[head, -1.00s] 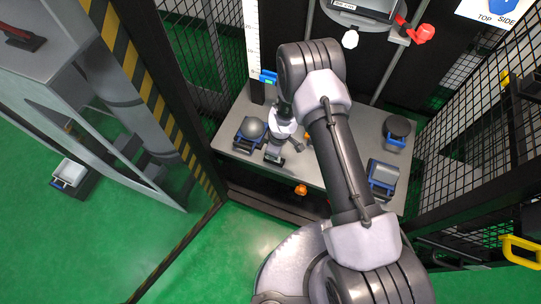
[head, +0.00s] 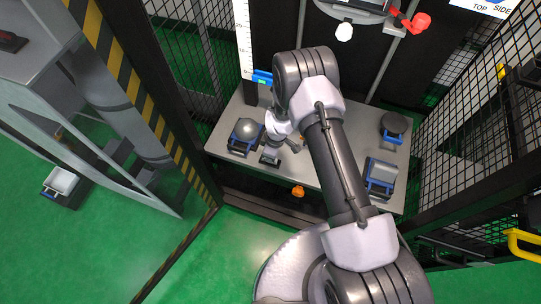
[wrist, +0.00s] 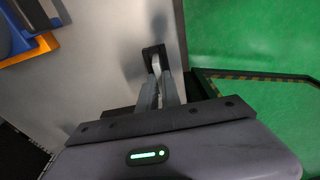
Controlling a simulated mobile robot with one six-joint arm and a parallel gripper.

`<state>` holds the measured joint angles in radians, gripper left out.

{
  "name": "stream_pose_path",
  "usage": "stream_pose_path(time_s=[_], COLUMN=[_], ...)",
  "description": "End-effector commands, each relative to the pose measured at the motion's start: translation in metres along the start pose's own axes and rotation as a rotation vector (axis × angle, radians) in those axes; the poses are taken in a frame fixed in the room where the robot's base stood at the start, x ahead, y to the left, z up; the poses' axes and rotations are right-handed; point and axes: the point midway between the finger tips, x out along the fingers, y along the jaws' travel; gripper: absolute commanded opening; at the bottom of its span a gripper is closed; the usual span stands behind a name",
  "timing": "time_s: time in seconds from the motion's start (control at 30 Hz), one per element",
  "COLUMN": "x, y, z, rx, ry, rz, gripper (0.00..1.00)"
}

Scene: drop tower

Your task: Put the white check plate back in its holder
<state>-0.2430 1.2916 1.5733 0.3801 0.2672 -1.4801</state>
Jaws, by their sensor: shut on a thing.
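My gripper (wrist: 158,82) points down at the left front of the grey table (wrist: 100,60). Its fingers are shut on a narrow pale piece, the white check plate (wrist: 156,66), seen edge-on between the fingertips. A small black block, seemingly the plate's holder (wrist: 153,50), is at the fingertips. It also shows as a dark block under my gripper in the head view (head: 270,160). I cannot tell whether the plate is inside its slot.
A grey dome in a blue-handled holder (head: 246,130) stands just left of my gripper. A blue-framed grey block (head: 381,174) and a dark round piece (head: 394,124) stand at the right. An orange knob (head: 298,191) is at the front edge. Mesh fences flank the table.

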Motion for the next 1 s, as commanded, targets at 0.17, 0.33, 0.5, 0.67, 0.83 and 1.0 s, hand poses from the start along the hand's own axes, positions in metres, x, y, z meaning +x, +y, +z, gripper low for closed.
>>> stream_pose_path(time_s=[0.17, 0.33, 0.5, 0.67, 0.83, 1.0], x=[0.003, 0.002, 0.002, 0.002, 0.001, -0.025], y=[0.0, 0.0, 0.0, 0.0, 0.0, 0.001], z=[0.001, 0.001, 0.001, 0.001, 0.001, 0.0], rx=[0.0, 0.0, 0.0, 0.0, 0.0, 0.0], ry=[0.0, 0.0, 0.0, 0.0, 0.0, 0.001], rz=[0.0, 0.0, 0.0, 0.0, 0.0, 0.002], gripper=[0.0, 0.0, 0.27, 0.33, 0.33, 0.33])
